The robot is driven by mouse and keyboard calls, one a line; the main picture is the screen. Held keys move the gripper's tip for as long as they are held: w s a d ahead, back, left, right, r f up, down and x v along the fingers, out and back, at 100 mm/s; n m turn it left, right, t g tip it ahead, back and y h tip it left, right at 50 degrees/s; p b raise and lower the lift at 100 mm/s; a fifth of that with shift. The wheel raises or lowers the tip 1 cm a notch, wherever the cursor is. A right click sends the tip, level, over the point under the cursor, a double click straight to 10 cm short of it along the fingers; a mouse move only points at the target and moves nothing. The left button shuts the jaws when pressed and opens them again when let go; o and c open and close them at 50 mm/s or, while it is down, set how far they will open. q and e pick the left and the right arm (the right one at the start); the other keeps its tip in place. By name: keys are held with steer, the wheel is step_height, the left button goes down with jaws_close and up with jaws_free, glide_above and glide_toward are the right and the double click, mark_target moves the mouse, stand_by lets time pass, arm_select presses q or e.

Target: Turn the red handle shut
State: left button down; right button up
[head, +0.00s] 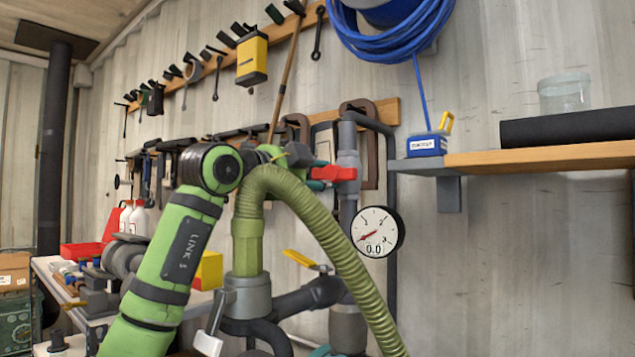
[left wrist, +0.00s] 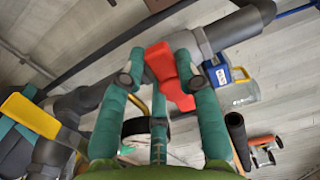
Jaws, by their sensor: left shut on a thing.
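The red handle (head: 338,173) sits on the grey vertical pipe (head: 348,142) against the back wall, sticking out to the left in the head view. My left gripper (head: 317,174) reaches it from the left, and its teal fingers are closed about the handle. In the left wrist view the red handle (left wrist: 167,66) lies between the fingertips, next to the grey pipe (left wrist: 230,30). Part of the handle is hidden by the fingers in the head view. My right gripper is in neither view.
A round gauge (head: 377,231) reading 0.0 hangs below the handle. A thick green hose (head: 330,235) arches in front of the pipes. A yellow lever (head: 300,259) is lower down. A wooden shelf (head: 560,157) with a black roll (head: 570,127) is at right.

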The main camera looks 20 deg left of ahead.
arm_select(q)
steer(key=shift+r+n, duration=0.1)
steer(key=shift+n, duration=0.2)
stand_by(0.4)
steer(key=c, duration=0.9)
jaws_free()
steer(key=shift+w, duration=0.1)
steer(key=v, duration=1.2)
